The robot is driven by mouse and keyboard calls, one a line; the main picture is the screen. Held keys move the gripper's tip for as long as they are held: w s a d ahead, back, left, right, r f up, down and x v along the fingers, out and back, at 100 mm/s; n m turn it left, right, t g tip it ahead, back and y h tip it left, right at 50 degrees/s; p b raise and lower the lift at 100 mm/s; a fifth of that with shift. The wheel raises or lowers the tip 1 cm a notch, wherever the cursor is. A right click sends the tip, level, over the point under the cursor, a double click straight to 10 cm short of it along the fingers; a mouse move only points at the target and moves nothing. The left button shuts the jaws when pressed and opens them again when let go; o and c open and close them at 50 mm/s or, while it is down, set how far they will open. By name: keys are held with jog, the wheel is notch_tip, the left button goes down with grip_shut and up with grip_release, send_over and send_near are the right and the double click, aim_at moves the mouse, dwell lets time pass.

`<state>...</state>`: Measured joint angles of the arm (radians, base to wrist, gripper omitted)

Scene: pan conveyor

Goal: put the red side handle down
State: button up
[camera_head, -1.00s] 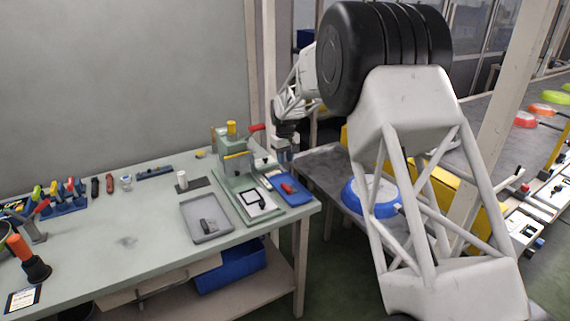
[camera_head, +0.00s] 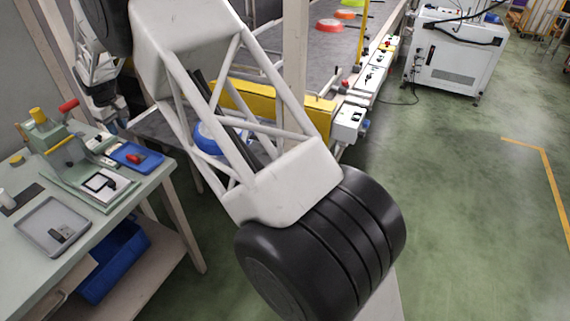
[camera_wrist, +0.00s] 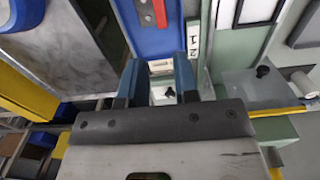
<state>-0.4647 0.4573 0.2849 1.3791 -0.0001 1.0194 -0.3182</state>
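The red side handle (camera_head: 134,158) appears as a small red piece with a dark end, lying in the blue tray (camera_head: 150,164) at the right end of the workbench. In the wrist view a red piece (camera_wrist: 160,13) lies on the blue tray surface (camera_wrist: 172,42) at the top. My gripper (camera_wrist: 157,66) has two blue fingers set apart with nothing held between them. It is near the blue tray, apart from the red piece. In the head view my gripper (camera_head: 116,122) is small and partly hidden, behind the tray.
A green press fixture (camera_head: 70,165) with a red-tipped lever stands left of the blue tray. A grey tray (camera_head: 52,228) lies on the bench front. A blue pan (camera_head: 206,138) is behind my arm by the yellow conveyor guard (camera_head: 275,101). The floor at right is open.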

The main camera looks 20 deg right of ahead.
jog(key=s+d+r+m, duration=0.1)
jog(key=s+d+r, duration=0.6)
jog(key=d, duration=0.2)
jog(key=s+d+r+m+t, duration=0.1)
jog(key=s+d+r+m, duration=0.1)
jog(key=s+d+r, duration=0.55)
jog(key=s+d+r+m, duration=0.1)
jog(key=s+d+r, duration=0.4)
jog(key=s+d, duration=0.45)
jog(key=s+d+f+m, duration=0.1)
jog(key=s+d, duration=0.5)
jog(key=s, duration=0.5)
jog(key=s+d+f+m+t, duration=0.1)
jog(key=s+d+m, duration=0.1)
jog(key=s+d, duration=0.4)
jog(key=s+d+f+m, duration=0.1)
jog(key=s+d, duration=0.5)
jog(key=s, duration=1)
jog(key=shift+s+f+m+t, duration=0.15)
jog(key=shift+f+m+t, duration=0.2)
jog(key=shift+m, duration=0.25)
